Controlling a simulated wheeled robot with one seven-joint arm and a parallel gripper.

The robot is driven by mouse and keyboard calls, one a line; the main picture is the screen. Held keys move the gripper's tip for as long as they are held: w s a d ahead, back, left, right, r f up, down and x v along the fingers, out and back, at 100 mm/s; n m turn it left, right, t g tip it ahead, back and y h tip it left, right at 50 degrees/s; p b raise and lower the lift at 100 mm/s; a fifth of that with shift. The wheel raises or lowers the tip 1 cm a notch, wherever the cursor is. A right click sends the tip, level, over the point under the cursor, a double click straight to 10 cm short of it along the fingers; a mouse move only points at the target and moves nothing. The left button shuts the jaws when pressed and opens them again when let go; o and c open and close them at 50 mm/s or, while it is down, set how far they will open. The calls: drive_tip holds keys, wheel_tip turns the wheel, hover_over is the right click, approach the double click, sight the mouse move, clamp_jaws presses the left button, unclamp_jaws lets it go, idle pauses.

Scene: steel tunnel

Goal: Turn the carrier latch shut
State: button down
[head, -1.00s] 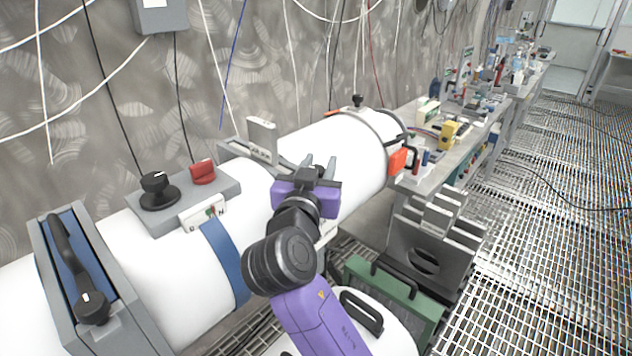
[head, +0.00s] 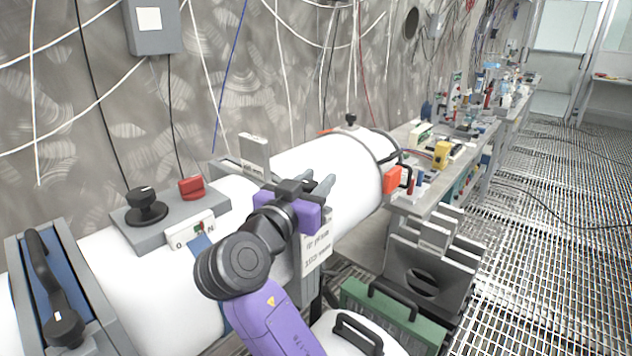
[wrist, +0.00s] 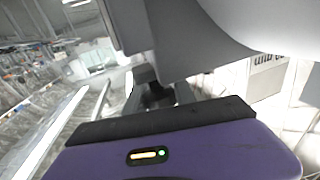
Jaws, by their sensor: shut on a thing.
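The long white cylinder (head: 310,160) lies along the wall. My gripper (head: 318,186) is at its near side, below and to the right of a grey upright plate (head: 254,156). In the wrist view the jaws (wrist: 160,93) are closed around a small dark part (wrist: 156,94), close under a large pale curved surface (wrist: 265,22). My purple gripper body hides most of what is held in the head view. I cannot tell for sure that the dark part is the carrier latch.
A grey block with a black knob (head: 146,206) and red knob (head: 192,188) sits on the cylinder. A clamp with a black handle (head: 52,290) is at the left. A bench (head: 440,190) with clutter runs behind. Grated floor (head: 560,230) at the right is mostly clear.

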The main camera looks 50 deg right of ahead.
drive_tip(key=c, duration=1)
unclamp_jaws()
drive_tip(key=shift+f, duration=0.1)
drive_tip(key=shift+c, duration=0.2)
drive_tip(key=shift+b+v, duration=0.65)
drive_tip(key=shift+v, duration=3.2)
